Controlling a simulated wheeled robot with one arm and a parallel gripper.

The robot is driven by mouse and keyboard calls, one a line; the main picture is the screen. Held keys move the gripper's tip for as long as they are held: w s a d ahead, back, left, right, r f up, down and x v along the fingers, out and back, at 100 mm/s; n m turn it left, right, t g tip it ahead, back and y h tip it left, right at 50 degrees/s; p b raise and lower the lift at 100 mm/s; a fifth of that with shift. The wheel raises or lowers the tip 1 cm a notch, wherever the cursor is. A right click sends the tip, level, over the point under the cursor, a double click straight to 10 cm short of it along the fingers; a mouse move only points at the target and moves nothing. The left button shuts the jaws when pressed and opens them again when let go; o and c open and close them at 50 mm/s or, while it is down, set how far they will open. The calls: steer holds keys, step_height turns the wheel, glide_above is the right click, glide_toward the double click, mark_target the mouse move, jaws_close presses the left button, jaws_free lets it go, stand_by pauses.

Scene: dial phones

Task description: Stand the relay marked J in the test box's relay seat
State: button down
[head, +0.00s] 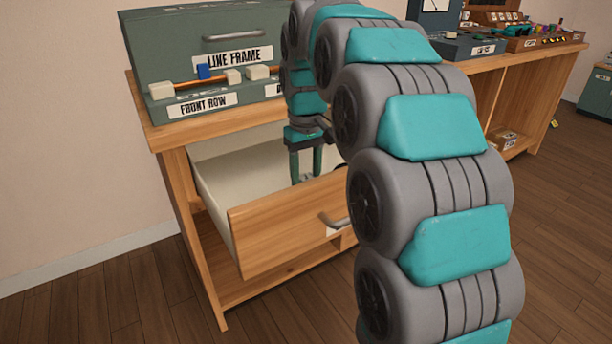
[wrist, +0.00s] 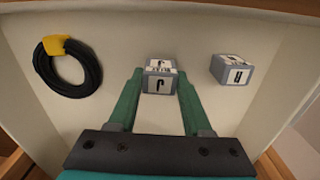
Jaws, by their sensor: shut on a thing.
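The relay marked J (wrist: 160,80) is a small grey block with white label faces. It sits between the two green fingers of my gripper (wrist: 158,92) in the wrist view. The gripper is shut on it. In the head view my gripper (head: 306,166) reaches down into the open drawer (head: 285,222), and the drawer front hides the relay there. I cannot tell whether the relay touches the drawer floor. A grey-blue box with an upright meter panel (head: 473,46) stands on the far bench; its label is too small to read. No relay seat can be made out.
A second relay (wrist: 234,71) with another letter lies to the right in the drawer. A black cable coil (wrist: 72,68) with a yellow tie lies to the left. The LINE FRAME unit (head: 205,45) stands on the bench above. Drawer walls surround my gripper.

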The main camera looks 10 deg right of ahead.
steer(key=shift+f, duration=0.25)
steer(key=shift+f, duration=0.35)
steer(key=shift+f, duration=0.2)
steer(key=shift+c, duration=1.3)
jaws_free()
